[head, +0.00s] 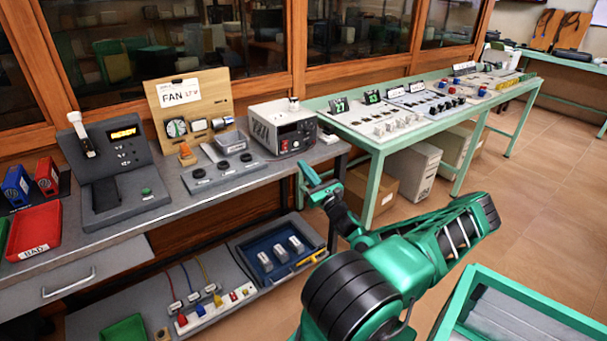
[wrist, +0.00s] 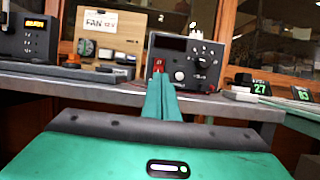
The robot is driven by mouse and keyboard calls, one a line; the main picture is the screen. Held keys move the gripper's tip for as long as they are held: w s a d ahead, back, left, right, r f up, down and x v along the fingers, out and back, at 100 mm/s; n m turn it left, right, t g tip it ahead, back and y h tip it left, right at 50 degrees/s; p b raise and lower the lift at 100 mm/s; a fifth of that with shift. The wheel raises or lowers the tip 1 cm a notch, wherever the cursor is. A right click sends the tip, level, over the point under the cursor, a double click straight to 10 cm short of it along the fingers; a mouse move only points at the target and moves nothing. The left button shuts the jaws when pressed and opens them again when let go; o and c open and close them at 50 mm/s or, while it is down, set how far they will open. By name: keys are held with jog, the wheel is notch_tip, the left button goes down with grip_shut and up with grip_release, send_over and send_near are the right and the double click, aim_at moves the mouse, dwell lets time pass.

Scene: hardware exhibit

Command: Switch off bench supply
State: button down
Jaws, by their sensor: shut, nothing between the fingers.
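The bench supply (head: 282,127) is a box with a pale perforated side and a dark front, near the right end of the grey bench. In the wrist view the bench supply (wrist: 206,75) shows a dark display window, knobs and a red rocker switch (wrist: 158,64) at its left. The switch also shows small in the head view (head: 284,146). My gripper (head: 309,172) is in front of the bench's right end, apart from the supply. In the wrist view my gripper (wrist: 160,80) has its green fingers together, empty, with their tips appearing just below the switch.
A green-framed table (head: 372,152) with switch panels adjoins at the right. A lower shelf (head: 165,292) holds plugs and a blue tray.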

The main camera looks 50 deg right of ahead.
aim_at(286, 142)
jog(key=x, duration=0.9)
jog(key=shift+w+r, duration=0.1)
jog(key=shift+w, duration=0.15)
jog(key=shift+r, duration=0.15)
jog(key=shift+w+r+g+y, duration=0.25)
jog(key=shift+r+g+y, duration=0.15)
jog(key=shift+r+g, duration=0.4)
jog(key=shift+s, duration=0.1)
jog(key=shift+a+f, duration=0.1)
jog(key=shift+f, duration=0.15)
jog(key=shift+s+a+f, duration=0.45)
jog(key=shift+s+f, duration=0.2)
jog(key=shift+s, duration=0.15)
jog(key=r+v, duration=0.2)
jog(key=v, duration=1)
jog(key=shift+s+d+r, duration=0.35)
jog(key=shift+s, duration=0.05)
